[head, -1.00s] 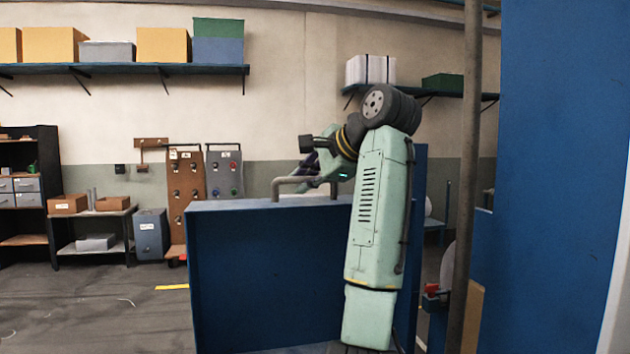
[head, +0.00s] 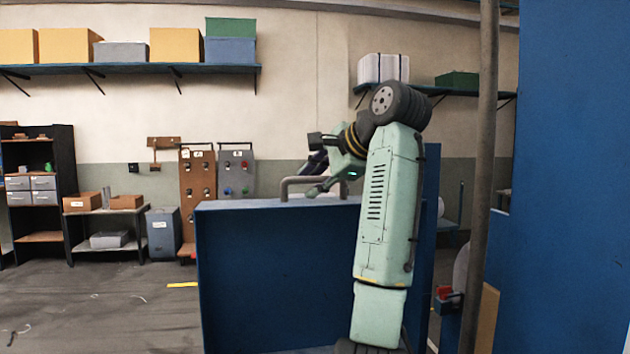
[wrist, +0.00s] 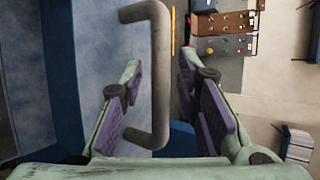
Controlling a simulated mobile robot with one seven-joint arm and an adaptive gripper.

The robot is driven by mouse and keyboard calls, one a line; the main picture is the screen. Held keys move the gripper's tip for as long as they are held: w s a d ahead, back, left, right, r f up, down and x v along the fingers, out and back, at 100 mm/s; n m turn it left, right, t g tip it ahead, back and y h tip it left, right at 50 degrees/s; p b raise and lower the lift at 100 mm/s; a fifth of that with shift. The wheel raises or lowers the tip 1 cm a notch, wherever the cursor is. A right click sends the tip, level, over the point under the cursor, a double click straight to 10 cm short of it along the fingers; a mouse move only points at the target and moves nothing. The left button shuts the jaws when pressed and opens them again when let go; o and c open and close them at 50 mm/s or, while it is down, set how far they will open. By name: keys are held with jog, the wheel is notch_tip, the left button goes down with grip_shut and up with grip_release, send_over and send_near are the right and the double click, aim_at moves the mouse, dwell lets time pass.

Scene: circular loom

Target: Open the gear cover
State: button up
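The gear cover (head: 280,275) is a large blue panel or box in front of me in the head view, with a narrow flat top. A grey U-shaped handle (head: 300,181) stands on that top edge. In the wrist view the handle (wrist: 161,75) runs up and down the middle of the picture. My gripper (wrist: 162,105) is open, with purple-padded fingers on either side of the handle bar and visible gaps to it. In the head view my gripper (head: 327,178) is at the handle, partly hidden by my arm.
A grey upright pole (head: 484,180) and a tall blue panel (head: 565,180) stand close on the right. A red part (head: 445,293) sits low by the pole. Control panels (head: 198,190) and shelves are by the back wall. The floor (head: 100,300) at left is mostly clear.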

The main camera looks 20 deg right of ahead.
dwell(0.3)
jog(key=v, duration=1.2)
